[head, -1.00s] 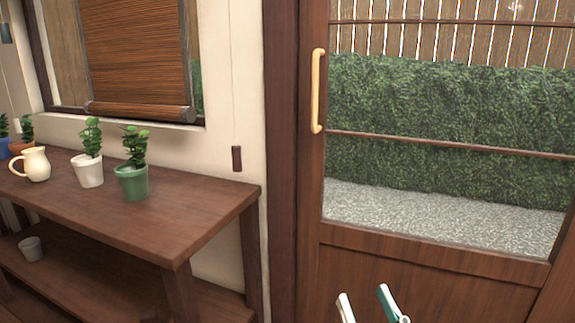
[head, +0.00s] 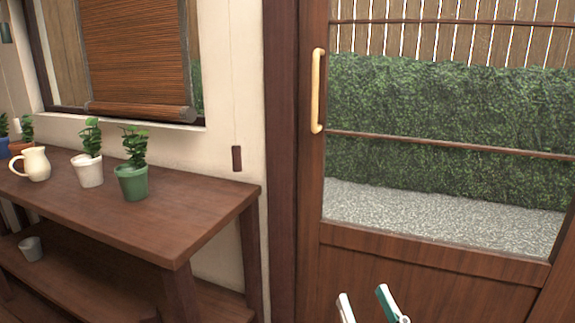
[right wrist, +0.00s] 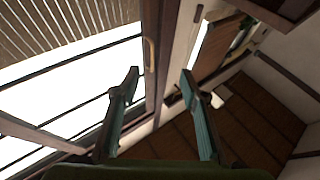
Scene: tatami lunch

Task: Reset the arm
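My right gripper (head: 363,293) shows at the bottom edge of the head view, in front of the lower panel of the wooden door. Only its two fingertips are seen there, one pale and one green, standing apart. In the right wrist view the gripper (right wrist: 160,74) is open, with two green fingers spread wide and nothing between them. My left gripper is in neither view.
A glazed wooden door (head: 420,265) with a pale handle (head: 317,90) stands at the right. A wooden shelf table (head: 195,215) at the left holds a cream jug (head: 36,165), a white pot (head: 89,171), a green pot (head: 131,183) and other pots.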

